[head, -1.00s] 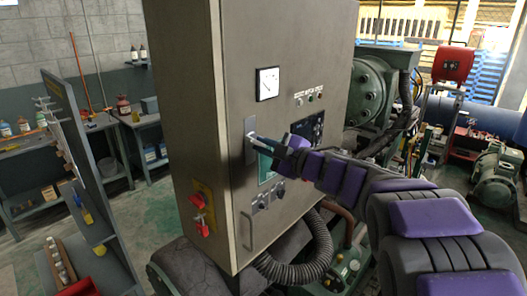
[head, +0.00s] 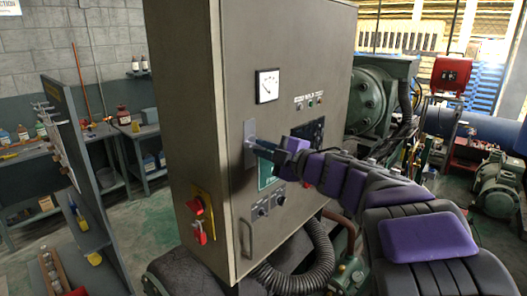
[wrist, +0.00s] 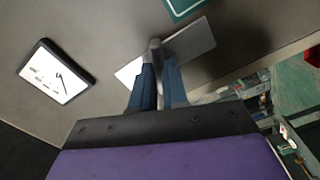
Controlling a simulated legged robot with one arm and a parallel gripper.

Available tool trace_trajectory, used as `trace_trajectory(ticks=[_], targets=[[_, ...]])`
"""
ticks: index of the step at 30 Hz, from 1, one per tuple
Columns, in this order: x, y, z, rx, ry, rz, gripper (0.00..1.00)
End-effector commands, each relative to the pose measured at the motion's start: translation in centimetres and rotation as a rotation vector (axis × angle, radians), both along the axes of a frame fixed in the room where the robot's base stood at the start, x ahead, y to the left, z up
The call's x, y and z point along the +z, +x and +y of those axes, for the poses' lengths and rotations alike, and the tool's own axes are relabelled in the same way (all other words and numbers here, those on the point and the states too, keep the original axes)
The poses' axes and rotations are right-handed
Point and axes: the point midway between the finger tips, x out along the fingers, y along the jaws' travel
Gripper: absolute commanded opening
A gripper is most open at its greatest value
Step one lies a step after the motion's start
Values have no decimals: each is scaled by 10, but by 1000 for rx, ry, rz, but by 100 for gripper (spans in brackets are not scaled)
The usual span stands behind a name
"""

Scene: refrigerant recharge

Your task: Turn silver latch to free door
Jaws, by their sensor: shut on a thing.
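The silver latch (wrist: 155,47) shows in the wrist view as a small metal handle standing out from a flat grey plate (wrist: 199,40) on the cabinet door. My gripper (wrist: 157,75) is shut on the latch, with a blue finger on each side of it. In the head view my gripper (head: 256,146) reaches from the right to the latch plate (head: 250,158), on the left part of the door (head: 300,60). The door lies flush with the cabinet. My fingers partly hide the latch, so its exact angle is hard to tell.
A gauge (head: 267,86) sits above the latch, with knobs (head: 264,210) and a door handle (head: 247,236) below. A red switch (head: 198,206) is on the cabinet's left side. A black hose (head: 310,255) runs below the door. A tool board (head: 85,180) stands at left.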

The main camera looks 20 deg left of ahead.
Motion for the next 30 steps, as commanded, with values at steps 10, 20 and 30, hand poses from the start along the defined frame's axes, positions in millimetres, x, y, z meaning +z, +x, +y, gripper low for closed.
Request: trace_trajectory(ticks=[10, 20, 30], targets=[[-2, 1, -1, -3, -25, -63, 0], [-1, 1, -1, -2, -71, -171, 0], [-1, 1, -1, -3, -115, -280, 0]])
